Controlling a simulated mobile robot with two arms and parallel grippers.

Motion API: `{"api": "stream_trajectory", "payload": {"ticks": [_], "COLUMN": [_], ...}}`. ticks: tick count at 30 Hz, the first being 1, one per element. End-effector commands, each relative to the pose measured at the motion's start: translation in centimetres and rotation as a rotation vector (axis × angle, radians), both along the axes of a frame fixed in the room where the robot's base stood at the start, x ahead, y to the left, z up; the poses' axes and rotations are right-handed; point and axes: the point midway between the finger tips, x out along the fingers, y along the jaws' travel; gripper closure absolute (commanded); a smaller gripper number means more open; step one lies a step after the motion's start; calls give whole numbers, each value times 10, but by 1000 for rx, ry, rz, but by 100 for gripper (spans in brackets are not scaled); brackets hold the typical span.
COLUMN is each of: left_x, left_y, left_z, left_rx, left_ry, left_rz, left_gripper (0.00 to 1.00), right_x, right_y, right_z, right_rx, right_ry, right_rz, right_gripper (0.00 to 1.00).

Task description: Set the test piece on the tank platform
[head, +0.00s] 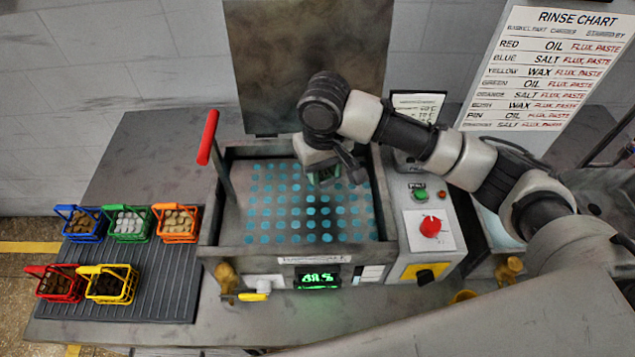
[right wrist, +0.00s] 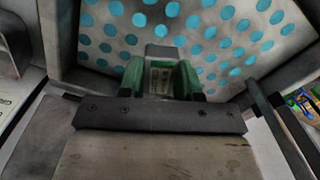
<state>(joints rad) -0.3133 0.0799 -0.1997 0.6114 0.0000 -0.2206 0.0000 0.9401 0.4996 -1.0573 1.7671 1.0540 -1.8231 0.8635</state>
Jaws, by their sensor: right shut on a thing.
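The tank platform (head: 285,205) is a pale plate with rows of blue dots inside the open grey tank (head: 290,250); it also shows in the right wrist view (right wrist: 225,45). My right gripper (head: 330,178) is over the right back part of the platform. In the right wrist view its green fingers (right wrist: 161,80) are shut on the small grey test piece (right wrist: 160,76). I cannot tell whether the piece touches the platform. In the head view the gripper mostly hides the piece. My left gripper is not in view.
A red-tipped lever (head: 209,135) stands at the tank's left wall. The raised lid (head: 300,60) is behind. A control box with a red knob (head: 430,226) is at right. Several coloured baskets of parts stand on a ribbed mat (head: 165,295) at left.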

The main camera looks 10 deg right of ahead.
Motion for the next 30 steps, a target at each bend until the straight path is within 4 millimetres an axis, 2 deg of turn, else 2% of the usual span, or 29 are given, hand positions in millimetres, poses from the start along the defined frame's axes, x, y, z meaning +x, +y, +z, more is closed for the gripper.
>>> {"api": "stream_trajectory", "payload": {"ticks": [4, 10, 15, 26, 27, 30], "left_x": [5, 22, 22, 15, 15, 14], "left_y": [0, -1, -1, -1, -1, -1], "left_z": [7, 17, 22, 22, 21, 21], "left_rx": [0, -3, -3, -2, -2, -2], "left_ry": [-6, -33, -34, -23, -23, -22], "left_rz": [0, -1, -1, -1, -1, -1], "left_gripper": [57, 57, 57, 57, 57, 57], "right_x": [-11, -13, -12, -12, -12, -12], "right_y": [12, 13, 12, 13, 12, 12], "right_z": [-8, -29, -48, -53, -54, -54], "right_rx": [1, -1, 0, 0, 0, 0], "right_ry": [-2, 2, -1, -2, -2, -2], "right_rz": [2, -2, 0, 0, 0, 0], "right_gripper": [98, 98, 98, 98, 63, 48]}}
